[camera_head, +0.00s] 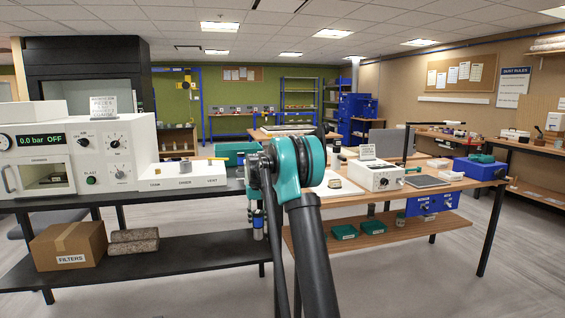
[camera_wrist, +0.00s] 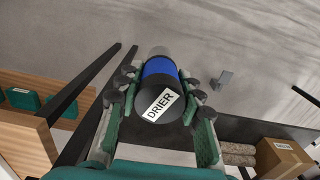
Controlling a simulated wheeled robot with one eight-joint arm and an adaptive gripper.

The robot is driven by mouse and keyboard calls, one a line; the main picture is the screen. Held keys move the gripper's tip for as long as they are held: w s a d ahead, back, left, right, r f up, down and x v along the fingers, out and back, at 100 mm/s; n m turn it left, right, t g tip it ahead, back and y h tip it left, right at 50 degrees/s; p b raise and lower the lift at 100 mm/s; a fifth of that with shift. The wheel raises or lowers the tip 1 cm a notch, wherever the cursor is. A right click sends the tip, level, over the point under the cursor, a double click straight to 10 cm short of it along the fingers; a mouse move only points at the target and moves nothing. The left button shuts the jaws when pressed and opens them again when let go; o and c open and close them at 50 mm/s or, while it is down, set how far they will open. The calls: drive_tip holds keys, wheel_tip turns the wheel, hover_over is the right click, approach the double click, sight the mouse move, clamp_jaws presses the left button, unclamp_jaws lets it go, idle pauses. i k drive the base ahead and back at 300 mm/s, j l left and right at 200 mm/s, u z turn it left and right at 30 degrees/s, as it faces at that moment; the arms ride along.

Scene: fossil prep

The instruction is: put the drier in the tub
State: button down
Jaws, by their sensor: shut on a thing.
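The drier (camera_wrist: 160,68) is a cylinder with a blue band, a clear-looking far end and a black cap labelled DRIER facing the wrist camera. My gripper (camera_wrist: 160,82) is shut on it, with a green-and-black finger on each side. In the head view the drier (camera_head: 258,222) shows small and blue below my arm, in front of the gap between the black bench and the wooden table. I cannot tell for sure which container is the tub; a teal box (camera_head: 235,149) stands behind the black bench.
The black bench (camera_head: 190,253) holds a FILTERS box (camera_head: 68,245) and rock-like rolls (camera_head: 134,241) on its lower shelf. The wooden table (camera_head: 450,184) on the right carries a control box (camera_head: 382,176); green trays (camera_head: 345,231) lie on its shelf.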

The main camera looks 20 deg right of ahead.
sight(234, 164)
drive_tip(key=i+j+z, duration=0.15)
drive_tip(key=j+z, duration=0.15)
drive_tip(key=j, duration=0.35)
drive_tip(key=i+j+z, duration=0.1)
drive_tip(key=j+z, duration=0.25)
drive_tip(key=j, duration=0.35)
